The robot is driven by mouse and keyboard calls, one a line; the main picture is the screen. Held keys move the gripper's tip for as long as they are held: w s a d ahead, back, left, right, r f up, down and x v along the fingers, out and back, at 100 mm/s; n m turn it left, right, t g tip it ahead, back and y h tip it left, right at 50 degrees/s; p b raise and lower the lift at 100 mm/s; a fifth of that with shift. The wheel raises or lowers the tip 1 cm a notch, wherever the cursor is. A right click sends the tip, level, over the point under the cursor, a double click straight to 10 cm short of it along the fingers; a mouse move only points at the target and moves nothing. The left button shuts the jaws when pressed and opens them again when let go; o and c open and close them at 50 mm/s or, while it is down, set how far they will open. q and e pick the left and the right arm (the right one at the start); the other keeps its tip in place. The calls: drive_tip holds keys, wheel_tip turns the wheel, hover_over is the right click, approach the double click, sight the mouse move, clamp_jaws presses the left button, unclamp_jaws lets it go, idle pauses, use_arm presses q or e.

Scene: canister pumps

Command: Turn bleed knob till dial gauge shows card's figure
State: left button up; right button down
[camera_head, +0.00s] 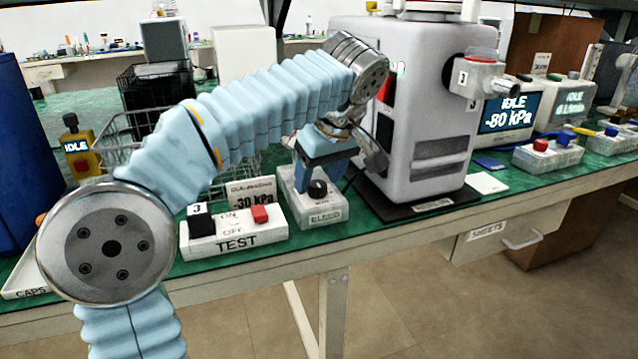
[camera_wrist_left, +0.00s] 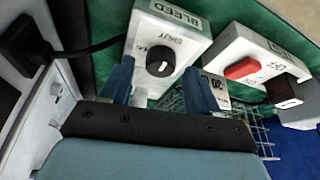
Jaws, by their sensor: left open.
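The bleed knob (camera_head: 318,189) is a black knob on a white box labelled BLEED (camera_head: 322,211). My left gripper (camera_head: 323,163) is above and behind the knob. In the left wrist view its blue fingers (camera_wrist_left: 159,80) are open, one to each side below the knob (camera_wrist_left: 160,61), with nothing held; I cannot tell if they touch it. The knob's white mark points to the lower right. A card (camera_head: 251,193) reading -30 kPa stands behind the TEST box. A display (camera_head: 508,109) reads IDLE, -80 kPa. I cannot make out a dial gauge. My right gripper is out of view.
The TEST box (camera_head: 235,242) with a red switch stands left of the bleed box. The large grey pump (camera_head: 425,150) is close on the right. A wire basket (camera_head: 120,128) is behind my left arm. A black cable runs beside the bleed box.

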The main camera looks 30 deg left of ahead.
use_arm(q)
drive_tip(key=shift+w+a+f, duration=0.1)
drive_tip(key=shift+a+f, duration=0.05)
drive_tip(key=shift+f, duration=0.3)
drive_tip(key=shift+c, duration=0.2)
drive_tip(key=c, duration=1)
drive_tip(key=shift+m, duration=0.3)
